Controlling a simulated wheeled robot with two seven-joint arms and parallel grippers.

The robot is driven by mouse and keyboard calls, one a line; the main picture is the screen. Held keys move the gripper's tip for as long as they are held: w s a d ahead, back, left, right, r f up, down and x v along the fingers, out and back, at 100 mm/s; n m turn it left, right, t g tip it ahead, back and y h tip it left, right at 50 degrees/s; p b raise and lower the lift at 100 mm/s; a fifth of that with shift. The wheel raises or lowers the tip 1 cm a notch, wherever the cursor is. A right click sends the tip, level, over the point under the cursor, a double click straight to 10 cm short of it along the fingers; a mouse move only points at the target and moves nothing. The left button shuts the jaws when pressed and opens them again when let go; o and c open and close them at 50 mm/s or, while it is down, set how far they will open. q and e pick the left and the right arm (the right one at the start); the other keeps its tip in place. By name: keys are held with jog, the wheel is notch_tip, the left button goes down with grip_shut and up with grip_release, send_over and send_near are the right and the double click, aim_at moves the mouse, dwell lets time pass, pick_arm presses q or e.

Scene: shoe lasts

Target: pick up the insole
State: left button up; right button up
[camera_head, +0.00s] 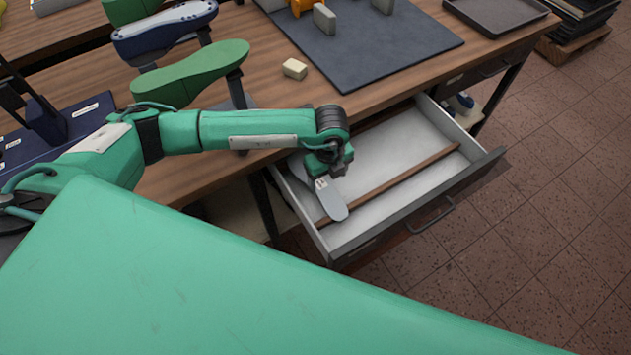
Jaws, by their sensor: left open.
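The insole (334,204) is a flat, light grey piece in the open drawer (391,150), at its left end. Its rounded end points toward the drawer front and its other part is covered by my left gripper. My left gripper (322,180) is above the insole, pointing down, and is open. I cannot tell whether its fingers touch the insole. My right gripper is not in view.
A wooden divider (400,181) runs along the drawer. The table (270,75) above holds green shoe lasts (190,76), a small beige block (294,69) and a dark mat (365,50). The tiled floor (540,240) at right is clear.

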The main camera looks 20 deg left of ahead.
aim_at(325, 190)
pick_arm(q)
jog(key=f, duration=0.1)
jog(key=f+b, duration=0.2)
jog(key=f, duration=0.1)
jog(key=shift+s+a, duration=0.1)
jog(key=shift+a, duration=0.15)
jog(key=shift+f, duration=0.3)
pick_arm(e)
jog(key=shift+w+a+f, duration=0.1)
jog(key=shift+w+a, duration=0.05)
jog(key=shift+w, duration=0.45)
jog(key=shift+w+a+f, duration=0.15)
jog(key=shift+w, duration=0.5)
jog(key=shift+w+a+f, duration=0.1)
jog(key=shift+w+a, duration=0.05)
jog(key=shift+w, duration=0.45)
pick_arm(q)
jog(key=c, duration=1)
